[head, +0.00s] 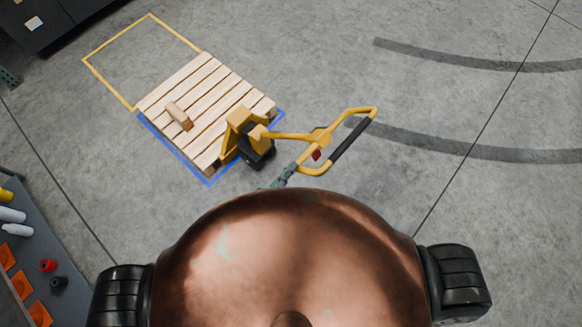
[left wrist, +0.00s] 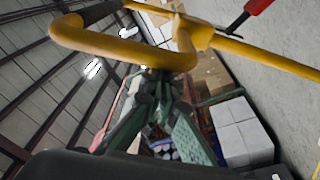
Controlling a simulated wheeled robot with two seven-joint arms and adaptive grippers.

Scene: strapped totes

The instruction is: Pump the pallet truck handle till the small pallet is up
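The small wooden pallet (head: 218,88) lies at upper left in the head view, within blue floor lines. The yellow pallet truck (head: 241,130) stands at its near right corner. Its looped handle (head: 363,109) slants out to the right, with a black grip and a red lever. My left gripper (head: 293,168) is at the near left side of the loop. In the left wrist view its greenish fingers (left wrist: 161,84) draw together at the yellow bar (left wrist: 115,46) and look shut on it; the bar partly hides the tips. My right gripper is not in view. How high the pallet stands is hard to tell from above.
A wooden block (head: 178,116) lies on the pallet. An empty yellow floor outline (head: 117,37) is beyond it. A dark shelf (head: 40,245) with bottles and orange items is at lower left. The floor to the right is clear, with dark curved marks.

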